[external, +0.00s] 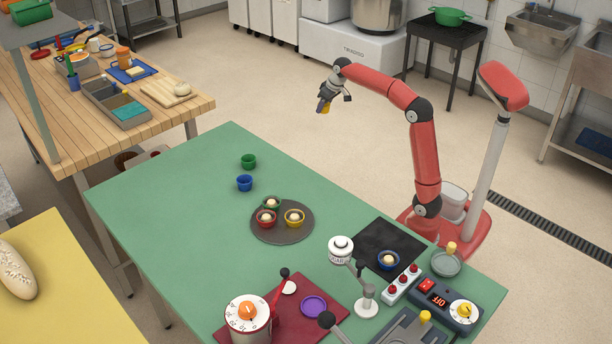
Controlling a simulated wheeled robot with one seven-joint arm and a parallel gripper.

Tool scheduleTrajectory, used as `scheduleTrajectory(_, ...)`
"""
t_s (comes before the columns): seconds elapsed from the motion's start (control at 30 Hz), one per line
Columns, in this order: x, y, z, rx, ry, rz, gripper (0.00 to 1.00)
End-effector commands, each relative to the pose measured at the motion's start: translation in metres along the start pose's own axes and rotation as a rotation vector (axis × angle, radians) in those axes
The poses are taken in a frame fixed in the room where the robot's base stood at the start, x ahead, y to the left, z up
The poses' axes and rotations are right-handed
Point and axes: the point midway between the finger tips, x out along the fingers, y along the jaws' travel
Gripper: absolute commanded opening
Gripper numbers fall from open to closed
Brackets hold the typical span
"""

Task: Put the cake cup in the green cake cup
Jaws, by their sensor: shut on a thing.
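My gripper (324,105) is raised beyond the far right edge of the green table, well away from the cups. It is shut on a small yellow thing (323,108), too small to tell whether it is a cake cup. An empty-looking green cup (248,161) stands on the table, with a blue cup (245,183) just in front of it. A second green cup (271,203) with pale filling sits on a round grey plate (282,236), beside a filled red cup (266,219) and a filled yellow cup (294,217). Another filled blue cup (388,260) sits on a black square.
The green table (170,200) is clear on its left part. Near its front stand a red-handled pot-like device (248,318), a red board (325,325) with a purple dish (313,306), a white jar (340,250) and a control box (440,298). A wooden table (180,112) stands behind left.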

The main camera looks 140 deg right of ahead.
Motion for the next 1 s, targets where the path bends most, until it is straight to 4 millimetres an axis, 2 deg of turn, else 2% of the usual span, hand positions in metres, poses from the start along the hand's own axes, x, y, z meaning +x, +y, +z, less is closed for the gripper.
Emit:
scheduleTrajectory(0.03,-0.02,-0.001,-0.011,-0.002,0.005,0.0,0.25)
scheduleTrajectory(0.1,-0.044,-0.001,-0.021,-0.001,0.003,0.0,0.25)
scheduleTrajectory(0.23,-0.079,0.0,-0.035,-0.001,0.001,0.001,0.25)
scheduleTrajectory(0.37,-0.1,0.0,-0.043,-0.001,0.0,0.0,0.25)
scheduleTrajectory(0.7,-0.125,0.0,-0.053,-0.001,-0.001,0.0,0.25)
scheduleTrajectory(0.87,-0.125,-0.039,-0.053,-0.071,-0.003,-0.032,0.25)
scheduleTrajectory(1.0,-0.125,-0.079,-0.051,-0.144,-0.003,-0.065,0.25)
